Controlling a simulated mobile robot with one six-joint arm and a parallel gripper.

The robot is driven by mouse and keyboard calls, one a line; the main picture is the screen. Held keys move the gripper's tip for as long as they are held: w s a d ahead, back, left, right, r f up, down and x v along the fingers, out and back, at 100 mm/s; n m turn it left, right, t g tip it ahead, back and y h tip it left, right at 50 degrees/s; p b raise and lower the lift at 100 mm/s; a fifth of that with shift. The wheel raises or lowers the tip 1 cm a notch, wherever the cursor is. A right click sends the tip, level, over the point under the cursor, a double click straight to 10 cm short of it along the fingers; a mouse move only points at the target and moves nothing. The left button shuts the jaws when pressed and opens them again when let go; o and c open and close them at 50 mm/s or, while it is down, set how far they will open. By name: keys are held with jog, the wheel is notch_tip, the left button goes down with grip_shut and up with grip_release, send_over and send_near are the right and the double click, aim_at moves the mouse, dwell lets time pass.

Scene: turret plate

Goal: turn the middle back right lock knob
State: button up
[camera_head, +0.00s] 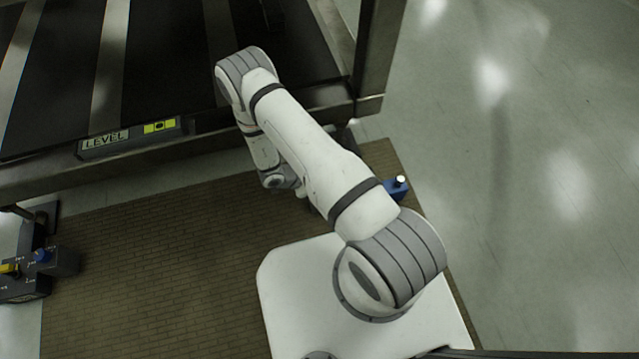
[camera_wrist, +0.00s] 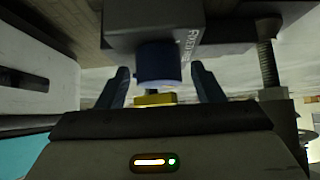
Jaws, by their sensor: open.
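In the wrist view a dark blue round knob (camera_wrist: 160,64) sticks out from a grey block (camera_wrist: 155,14) with partly readable white lettering. My gripper (camera_wrist: 160,72) is open, with one finger on each side of the knob. A gap shows between the knob and each finger; I cannot tell how deep the knob sits between them. A yellow piece (camera_wrist: 155,99) shows just below the knob. In the head view my arm hides the gripper and this knob. A blue part with a white top (camera_head: 397,187) shows just right of my arm.
A dark metal frame (camera_head: 190,140) with a LEVEL label crosses the upper left of the head view. A grey block with blue and yellow knobs (camera_head: 40,262) stands at the far left. A threaded rod (camera_wrist: 267,62) stands right of the gripper. Floor at right is clear.

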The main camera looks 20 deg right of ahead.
jog(key=c, duration=1)
jog(key=shift+s+n+t, duration=0.1)
jog(key=shift+n+t, duration=0.2)
jog(key=shift+n, duration=0.1)
jog(key=n+t+p, duration=0.1)
jog(key=n+t, duration=0.1)
jog(key=n, duration=0.1)
jog(key=shift+n+t+y+p, duration=0.3)
jog(key=shift+n+t+p, duration=0.1)
jog(key=n+t+y+p, duration=0.1)
jog(key=n+t+y, duration=0.1)
jog(key=n, duration=0.3)
jog(key=shift+t+p, duration=0.4)
jog(key=shift+t, duration=0.3)
jog(key=n+t+y+p, duration=0.1)
jog(key=n+y, duration=0.1)
jog(key=n+t+y, duration=0.1)
jog(key=n+y, duration=0.1)
jog(key=n, duration=0.1)
jog(key=shift+d+n+p, duration=0.1)
jog(key=shift+n+p, duration=0.2)
jog(key=shift+p, duration=0.1)
jog(key=shift+n+y+p, duration=0.4)
jog(key=shift+n+y, duration=0.8)
jog(key=shift+n, duration=0.2)
